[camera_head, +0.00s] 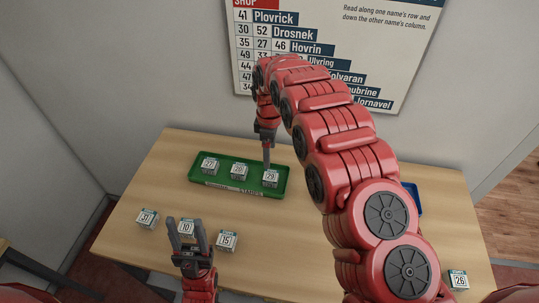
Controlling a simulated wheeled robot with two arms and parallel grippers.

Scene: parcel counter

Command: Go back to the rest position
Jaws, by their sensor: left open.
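My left gripper (188,238) is open with its two fingers pointing up the picture, at the front left of the table. It overlaps the view of a small white box marked 10 (187,229); I cannot tell whether they touch. My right arm reaches across to the green tray (225,189). My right gripper (267,164) points down just above or at the tray's right-hand box, marked 29 (270,179). Its fingers show edge-on, so their opening and any contact with the box are unclear.
Two more white boxes (209,166) (239,171) stand in the green tray. Others stand on the wooden table (300,250): one at left (147,218), one marked 15 (227,241) and one marked 26 (458,280). My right arm partly hides a blue container (413,199). A name chart (330,45) hangs behind.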

